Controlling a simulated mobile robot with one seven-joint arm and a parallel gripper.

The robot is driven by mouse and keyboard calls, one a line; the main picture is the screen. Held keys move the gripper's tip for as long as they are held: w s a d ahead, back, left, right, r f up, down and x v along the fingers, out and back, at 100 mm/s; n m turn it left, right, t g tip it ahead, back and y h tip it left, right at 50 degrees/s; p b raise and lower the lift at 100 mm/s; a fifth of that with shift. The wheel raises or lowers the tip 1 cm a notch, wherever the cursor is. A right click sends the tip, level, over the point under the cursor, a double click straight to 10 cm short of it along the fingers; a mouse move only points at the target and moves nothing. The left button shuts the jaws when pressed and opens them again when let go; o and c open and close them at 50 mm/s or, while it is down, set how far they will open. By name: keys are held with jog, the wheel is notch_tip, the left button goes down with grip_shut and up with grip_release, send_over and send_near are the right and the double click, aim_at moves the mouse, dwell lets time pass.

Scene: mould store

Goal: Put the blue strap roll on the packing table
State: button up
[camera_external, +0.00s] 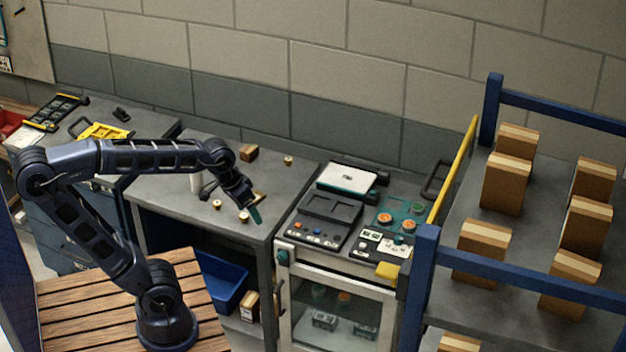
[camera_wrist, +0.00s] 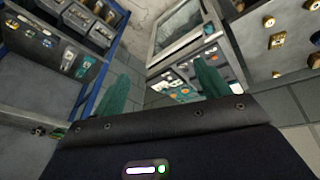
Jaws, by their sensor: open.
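I cannot make out a blue strap roll in either view. Which surface is the packing table is not clear. A grey table (camera_external: 165,207) with small brass pieces stands in the middle of the external view. It also seems to show at the right of the wrist view (camera_wrist: 262,62). My gripper (camera_external: 255,214) is over the right front part of this table, its teal fingertips pointing down and right. In the wrist view my gripper (camera_wrist: 163,76) has its two teal fingers apart, with nothing held between them.
A machine with a control panel (camera_external: 385,243) stands right of the table. A blue-framed rack (camera_external: 427,270) with several cartons is at the right. A blue bin (camera_external: 222,282) sits under the table. Another bench (camera_external: 150,122) with yellow items is at the left.

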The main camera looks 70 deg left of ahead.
jog(key=s+d+m, duration=0.3)
jog(key=s+d, duration=0.1)
jog(key=s, duration=0.2)
jog(key=shift+s+d+t+y, duration=0.15)
jog(key=shift+s+t+y, duration=0.05)
jog(key=shift+t+y, duration=0.1)
